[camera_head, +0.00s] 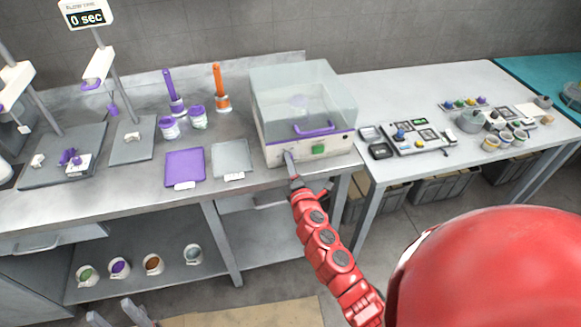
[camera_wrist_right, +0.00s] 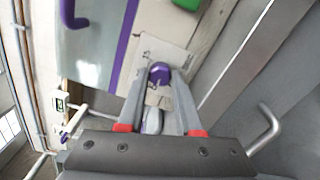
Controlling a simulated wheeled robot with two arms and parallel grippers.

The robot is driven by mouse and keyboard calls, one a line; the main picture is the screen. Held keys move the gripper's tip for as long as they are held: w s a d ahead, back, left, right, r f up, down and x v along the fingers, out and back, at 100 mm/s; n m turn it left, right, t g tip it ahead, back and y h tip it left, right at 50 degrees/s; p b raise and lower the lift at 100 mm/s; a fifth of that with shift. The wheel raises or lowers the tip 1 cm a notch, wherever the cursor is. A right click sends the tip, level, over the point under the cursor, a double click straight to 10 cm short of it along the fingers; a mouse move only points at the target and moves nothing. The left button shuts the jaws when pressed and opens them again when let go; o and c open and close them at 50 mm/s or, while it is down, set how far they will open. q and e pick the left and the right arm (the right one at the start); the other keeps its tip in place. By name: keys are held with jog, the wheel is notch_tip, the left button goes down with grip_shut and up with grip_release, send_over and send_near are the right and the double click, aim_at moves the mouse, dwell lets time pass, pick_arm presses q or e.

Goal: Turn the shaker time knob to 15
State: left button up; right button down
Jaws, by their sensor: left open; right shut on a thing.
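The shaker (camera_head: 275,149) stands on the bench under a clear lid, with a purple handle and a green button (camera_head: 318,149) on its pale front. Its purple knob (camera_wrist_right: 159,70) shows in the right wrist view, between my right fingertips. My right gripper (camera_head: 291,161) is at the left part of the shaker front and is shut on the knob. It also shows in the right wrist view (camera_wrist_right: 161,82). The knob's setting cannot be read, as the fingers cover much of its dial. My left gripper (camera_head: 115,311) is open and empty, low at the bottom left, away from the bench.
A purple tray (camera_head: 185,166) and a grey tray (camera_head: 231,158) lie left of the shaker. Purple and orange brushes (camera_head: 221,88) stand behind. A second table (camera_head: 400,98) with small devices adjoins at right. Cups (camera_head: 119,267) sit on the lower shelf.

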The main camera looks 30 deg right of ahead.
jog(key=m+b, duration=0.2)
jog(key=m, duration=0.4)
jog(key=shift+f+m+b, duration=0.15)
jog(key=shift+m+b, duration=0.15)
jog(key=shift+b, duration=0.1)
jog(key=m+b, duration=0.2)
jog(key=m, duration=0.4)
jog(key=m+b, duration=0.3)
jog(key=m, duration=0.2)
jog(key=shift+f+m, duration=0.1)
jog(key=shift+m, duration=0.2)
jog(key=m+b, duration=0.2)
jog(key=m, duration=0.1)
jog(key=shift+m, duration=0.3)
jog(key=shift+m+b, duration=0.75)
jog(key=shift+m, duration=0.65)
jog(key=c, duration=0.6)
grip_release()
jog(key=shift+r, duration=0.2)
